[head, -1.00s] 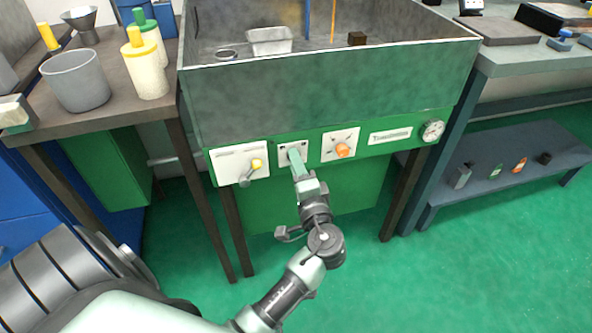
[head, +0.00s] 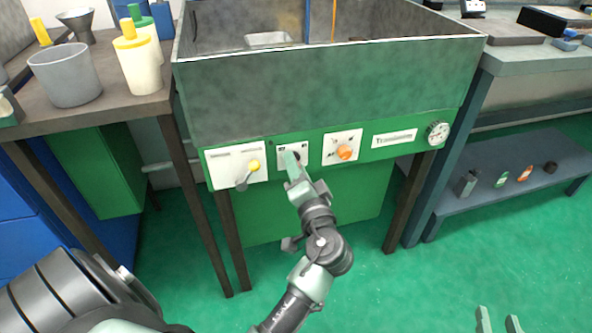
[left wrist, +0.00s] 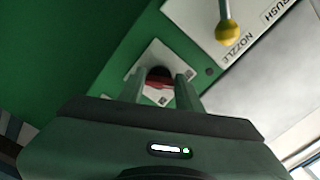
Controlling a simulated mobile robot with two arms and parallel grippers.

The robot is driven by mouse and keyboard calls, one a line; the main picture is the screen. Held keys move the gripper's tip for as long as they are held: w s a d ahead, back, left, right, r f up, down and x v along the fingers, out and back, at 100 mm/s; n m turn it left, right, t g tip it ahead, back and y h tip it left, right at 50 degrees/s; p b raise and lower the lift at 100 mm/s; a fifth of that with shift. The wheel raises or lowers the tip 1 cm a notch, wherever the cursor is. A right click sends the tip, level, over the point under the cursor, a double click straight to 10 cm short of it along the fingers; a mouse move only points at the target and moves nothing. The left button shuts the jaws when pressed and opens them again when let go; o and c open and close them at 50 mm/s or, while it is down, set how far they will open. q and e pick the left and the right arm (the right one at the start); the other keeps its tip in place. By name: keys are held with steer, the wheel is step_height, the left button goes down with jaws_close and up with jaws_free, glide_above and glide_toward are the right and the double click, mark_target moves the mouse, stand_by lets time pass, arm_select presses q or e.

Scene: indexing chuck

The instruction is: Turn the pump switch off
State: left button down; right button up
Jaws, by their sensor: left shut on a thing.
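The pump switch is on a small white plate (head: 302,150) on the green front panel, between a yellow-knobbed lever (head: 250,173) and an orange knob (head: 345,152). My left gripper (head: 291,160) is at this plate and hides much of it in the head view. In the left wrist view, the dark and red switch (left wrist: 158,79) sits between the two fingers of my left gripper (left wrist: 160,90), which is shut on it. Which way the switch is set cannot be read. My right gripper (head: 499,320) shows only its fingertips at the bottom right, apart and empty.
A large grey tank (head: 320,95) stands above the panel. A round gauge (head: 437,132) is at the panel's right end. The yellow lever knob (left wrist: 229,31) shows close by in the left wrist view.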

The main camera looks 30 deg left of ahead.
arm_select(q)
steer(key=shift+f, duration=0.15)
stand_by(0.3)
steer(key=c, duration=1)
jaws_free()
steer(key=shift+o, duration=0.2)
